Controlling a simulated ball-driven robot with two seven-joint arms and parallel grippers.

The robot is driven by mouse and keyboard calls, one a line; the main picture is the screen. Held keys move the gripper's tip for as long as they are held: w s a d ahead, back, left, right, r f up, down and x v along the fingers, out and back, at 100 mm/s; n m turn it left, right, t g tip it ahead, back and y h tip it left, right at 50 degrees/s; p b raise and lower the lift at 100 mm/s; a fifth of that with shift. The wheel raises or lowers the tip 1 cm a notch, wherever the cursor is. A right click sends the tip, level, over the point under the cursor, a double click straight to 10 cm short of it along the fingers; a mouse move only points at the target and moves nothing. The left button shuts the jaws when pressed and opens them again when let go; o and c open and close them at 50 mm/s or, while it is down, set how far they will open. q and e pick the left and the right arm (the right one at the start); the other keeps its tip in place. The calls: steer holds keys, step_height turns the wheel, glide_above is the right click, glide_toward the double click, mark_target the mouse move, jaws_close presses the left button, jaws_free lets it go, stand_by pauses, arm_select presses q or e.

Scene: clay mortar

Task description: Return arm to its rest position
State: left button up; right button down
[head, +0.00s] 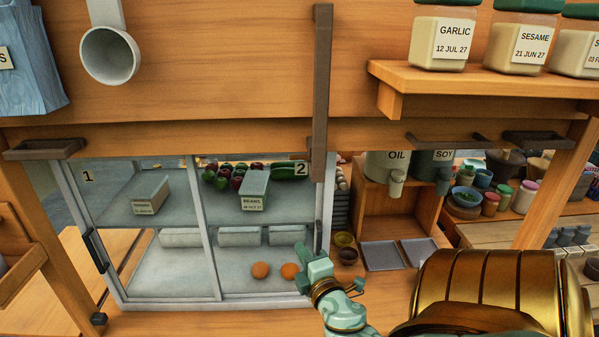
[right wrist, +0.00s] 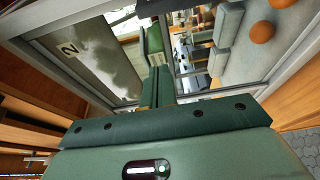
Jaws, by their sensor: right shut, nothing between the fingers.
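My right gripper (head: 316,262) is in front of the right end of the glass-fronted cabinet, near the handle (head: 318,238) of its right door. I cannot tell whether it touches the handle. In the right wrist view its fingers (right wrist: 159,84) are together with nothing held between them, and they point toward the cabinet. My gold and green arm comes in from the lower right. My left gripper is in neither view.
The cabinet (head: 211,230) holds a beans box (head: 254,190), vegetables and two eggs (head: 261,270). Two grey trays (head: 381,256) and small bowls (head: 347,256) stand to its right. Jars (head: 443,43) sit on a shelf (head: 480,82). A vertical wooden bar (head: 322,95) rises above my gripper.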

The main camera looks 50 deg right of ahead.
steer(key=d+b+v, duration=0.1)
steer(key=b+v, duration=0.1)
steer(key=v, duration=0.5)
steer(key=s+a+f+m+g+y+b, duration=0.1)
steer(key=s+a+f+m+g+y, duration=0.15)
steer(key=f, duration=1.05)
steer(key=s+a+f+m+g+y+b, duration=0.1)
steer(key=s+a+f+m+g+y, duration=0.2)
steer(key=f, duration=0.9)
steer(key=s+a+f+m+g+y+b, duration=0.15)
steer(key=s+a+f, duration=0.3)
steer(key=f, duration=0.85)
arm_select(q)
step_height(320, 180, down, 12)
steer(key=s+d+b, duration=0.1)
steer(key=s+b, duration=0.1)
steer(key=b, duration=0.4)
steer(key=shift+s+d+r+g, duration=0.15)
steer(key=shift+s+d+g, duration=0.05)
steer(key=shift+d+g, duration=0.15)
arm_select(e)
steer(key=s+a+f+g+y, duration=0.1)
steer(key=s+a+f+g, duration=0.2)
steer(key=s+f, duration=0.6)
steer(key=s+a+f+m+g+y, duration=0.1)
steer(key=s+a+f+g, duration=0.3)
steer(key=s+f, duration=0.4)
steer(key=shift+s+f+g, duration=0.35)
steer(key=shift+f+g, duration=0.05)
steer(key=shift+f, duration=2.15)
